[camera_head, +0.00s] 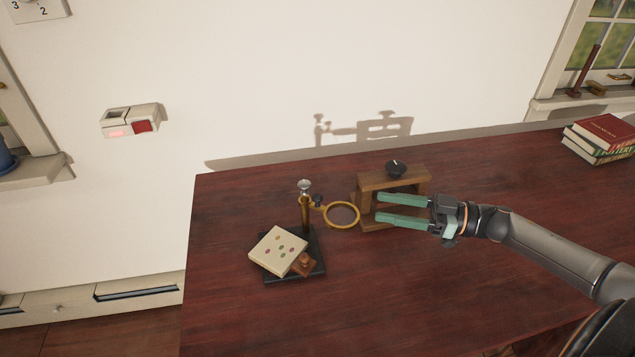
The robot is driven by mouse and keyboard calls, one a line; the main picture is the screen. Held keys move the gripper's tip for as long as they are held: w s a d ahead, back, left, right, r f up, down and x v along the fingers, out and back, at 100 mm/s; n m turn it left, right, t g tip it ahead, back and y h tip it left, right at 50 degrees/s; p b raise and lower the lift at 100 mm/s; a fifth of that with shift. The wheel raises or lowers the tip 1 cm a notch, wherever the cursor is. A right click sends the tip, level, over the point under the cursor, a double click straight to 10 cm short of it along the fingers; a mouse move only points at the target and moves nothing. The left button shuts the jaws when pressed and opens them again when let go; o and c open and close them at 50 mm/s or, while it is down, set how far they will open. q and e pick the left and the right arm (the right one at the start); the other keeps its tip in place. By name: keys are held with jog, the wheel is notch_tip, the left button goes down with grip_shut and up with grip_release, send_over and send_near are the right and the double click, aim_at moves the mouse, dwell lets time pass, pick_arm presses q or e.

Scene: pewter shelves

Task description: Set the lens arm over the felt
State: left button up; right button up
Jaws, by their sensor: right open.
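The lens arm (342,228) ends in a brass ring and reaches out to the right from a brass post (306,213) with a pale knob on top. The post stands on a dark base (296,276). A cream square pad with small coloured dots, perhaps the felt (276,240), lies tilted on the base, to the left of the ring. My right gripper (378,207) comes in from the right with green fingers spread apart and empty. Its fingertips are just right of the ring, in front of the wooden frame. My left gripper is out of view.
A wooden frame (372,181) with a black knob (396,168) stands behind the right fingers. A small brown wooden block (303,264) sits by the pad. Books (601,136) lie at the far right. The front of the dark red table (400,310) is clear.

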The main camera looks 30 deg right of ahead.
aim_at(329, 207)
jog(key=x, duration=1.2)
jog(key=shift+a+b, duration=0.2)
jog(key=shift+b, duration=0.1)
grip_shut()
dwell(1.0)
